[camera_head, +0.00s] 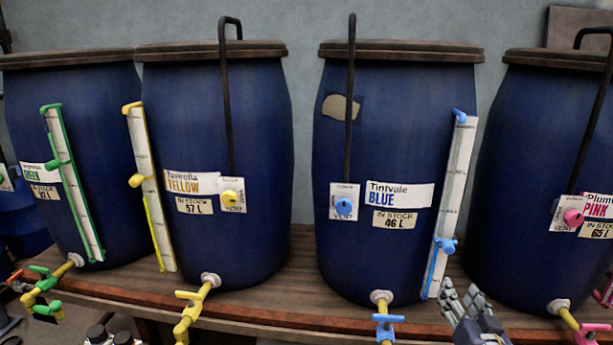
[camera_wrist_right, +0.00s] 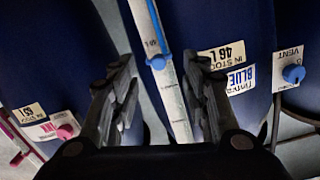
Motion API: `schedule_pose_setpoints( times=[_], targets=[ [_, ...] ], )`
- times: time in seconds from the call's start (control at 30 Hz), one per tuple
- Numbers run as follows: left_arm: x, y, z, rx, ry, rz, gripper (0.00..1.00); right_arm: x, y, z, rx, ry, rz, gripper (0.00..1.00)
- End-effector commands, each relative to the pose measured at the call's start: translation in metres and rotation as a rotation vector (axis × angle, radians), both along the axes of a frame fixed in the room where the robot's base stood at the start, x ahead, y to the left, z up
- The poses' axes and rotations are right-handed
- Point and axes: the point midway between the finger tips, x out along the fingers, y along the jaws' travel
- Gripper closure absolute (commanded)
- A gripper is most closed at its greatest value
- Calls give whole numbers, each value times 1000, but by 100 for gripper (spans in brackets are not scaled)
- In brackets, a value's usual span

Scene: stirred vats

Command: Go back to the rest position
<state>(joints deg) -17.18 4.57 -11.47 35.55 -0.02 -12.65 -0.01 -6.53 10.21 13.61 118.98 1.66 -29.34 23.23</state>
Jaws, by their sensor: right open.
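My right gripper (camera_head: 462,304) is at the lower right of the head view, in front of the shelf edge between the blue-label vat (camera_head: 395,130) and the pink-label vat (camera_head: 525,150). Its fingers are apart and nothing is between them. In the right wrist view the open fingers (camera_wrist_right: 160,100) stand on either side of the blue vat's white level gauge (camera_wrist_right: 172,85), which lies beyond them. I cannot tell how far the fingers are from the gauge. My left gripper is not in view.
A wooden shelf (camera_head: 270,308) carries the vats, including the yellow-label vat (camera_head: 215,110) and green-label vat (camera_head: 85,110). Taps stick out over its front edge, such as the blue tap (camera_head: 385,322) and yellow tap (camera_head: 190,310). Bent dark rods rise in front of several vats.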

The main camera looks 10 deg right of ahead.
Motion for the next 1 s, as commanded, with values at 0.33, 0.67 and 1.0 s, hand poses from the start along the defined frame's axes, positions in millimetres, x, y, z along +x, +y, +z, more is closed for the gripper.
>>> schedule_pose_setpoints(
  times=[0.33, 0.67, 1.0],
  targets=[
    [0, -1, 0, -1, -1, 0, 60, -131, 109, -147, -110, 685, 212, 57],
    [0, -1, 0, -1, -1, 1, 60, -257, 164, -192, -177, 1095, 413, 57],
    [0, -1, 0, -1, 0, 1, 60, -282, 178, -252, -190, 1226, 480, 57]
  ],
)
